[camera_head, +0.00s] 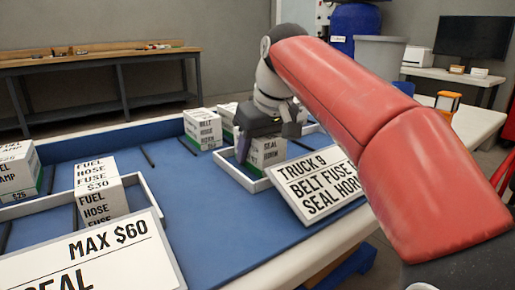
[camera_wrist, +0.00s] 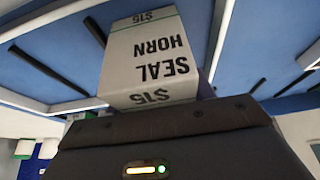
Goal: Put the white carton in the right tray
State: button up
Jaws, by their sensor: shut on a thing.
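A white carton (camera_head: 268,152) marked SEAL HORN is in my gripper (camera_head: 262,136) at the right tray (camera_head: 232,170). In the wrist view the carton (camera_wrist: 150,62) shows its lettering upside down and a $15 price. My gripper is shut on it, and its fingertips are mostly hidden. The carton appears inside the outline of the right tray's low white walls. I cannot tell whether it touches the tray floor. A sign (camera_head: 312,185) reading TRUCK 9, BELT FUSE, SEAL HORN leans at the tray's front and hides part of it.
A BELT HOSE carton (camera_head: 203,128) stands behind the right tray, with another (camera_head: 228,113) partly hidden near my gripper. A FUEL HOSE FUSE carton (camera_head: 97,190) stands at the left tray (camera_head: 150,195), behind a MAX $60 sign (camera_head: 95,262). The blue table middle (camera_head: 190,190) is clear.

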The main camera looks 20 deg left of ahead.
jog(key=shift+f, duration=0.15)
jog(key=o, duration=1.2)
jog(key=shift+c, duration=0.2)
jog(key=shift+r, duration=0.4)
jog(key=p+v, duration=0.5)
jog(key=v, duration=0.6)
jog(key=shift+s+r, duration=0.1)
jog(key=shift+r, duration=0.2)
